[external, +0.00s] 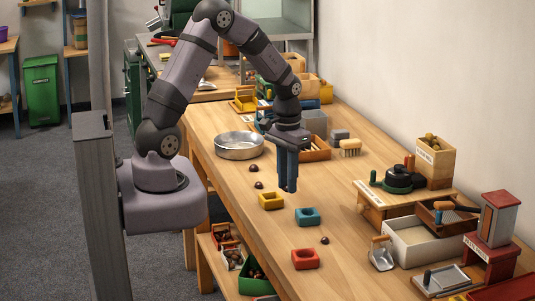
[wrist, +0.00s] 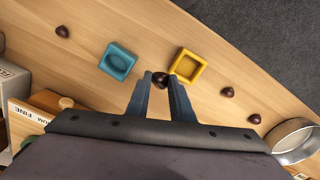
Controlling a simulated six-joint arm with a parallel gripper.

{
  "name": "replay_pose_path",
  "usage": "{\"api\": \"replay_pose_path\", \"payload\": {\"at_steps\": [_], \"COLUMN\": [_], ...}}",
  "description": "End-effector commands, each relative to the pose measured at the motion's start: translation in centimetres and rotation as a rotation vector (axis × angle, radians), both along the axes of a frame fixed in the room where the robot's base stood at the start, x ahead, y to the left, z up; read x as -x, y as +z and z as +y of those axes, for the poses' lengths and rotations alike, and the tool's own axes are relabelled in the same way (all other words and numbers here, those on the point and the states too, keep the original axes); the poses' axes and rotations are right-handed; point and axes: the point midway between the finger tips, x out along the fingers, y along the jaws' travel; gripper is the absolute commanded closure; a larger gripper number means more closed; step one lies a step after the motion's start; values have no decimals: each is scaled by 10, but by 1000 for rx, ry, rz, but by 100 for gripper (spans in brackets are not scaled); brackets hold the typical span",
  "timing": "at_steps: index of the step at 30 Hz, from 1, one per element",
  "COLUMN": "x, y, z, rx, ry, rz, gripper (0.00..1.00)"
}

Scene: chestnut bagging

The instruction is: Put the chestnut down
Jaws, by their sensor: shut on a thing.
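My gripper (external: 288,189) points straight down above the table, behind the yellow and blue trays in the external view. In the wrist view its two fingers (wrist: 160,76) are closed on a dark brown chestnut (wrist: 160,80). A small square yellow tray (external: 271,201) and a blue one (external: 307,217) lie near the gripper. In the wrist view, the blue tray (wrist: 118,62) is left of the fingertips and the yellow tray (wrist: 187,66) is just right of them. Both trays look empty.
A red tray (external: 305,259) lies nearer the camera. Three loose chestnuts lie on the table: two (external: 252,169) (external: 258,184) near the metal pan (external: 239,146), one (external: 325,240) near the red tray. A white bin (external: 405,250) and tools stand at right.

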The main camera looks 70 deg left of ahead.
Motion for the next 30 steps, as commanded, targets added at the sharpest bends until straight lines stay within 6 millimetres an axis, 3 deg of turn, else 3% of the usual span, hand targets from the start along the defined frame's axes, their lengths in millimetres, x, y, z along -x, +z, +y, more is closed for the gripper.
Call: {"api": "replay_pose_path", "payload": {"at_steps": [1,3,6,10,15,26,30], "x": [1,5,9,10,2,11,12], "y": [1,6,14,28,50,46,33], "z": [25,52,83,109,108,100,99], "rx": [0,2,5,9,15,24,26], "ry": [63,133,216,298,359,399,399], "rz": [-3,-4,-5,-7,-12,-14,-10], "gripper": [100,100,100,100,100,100,100]}}
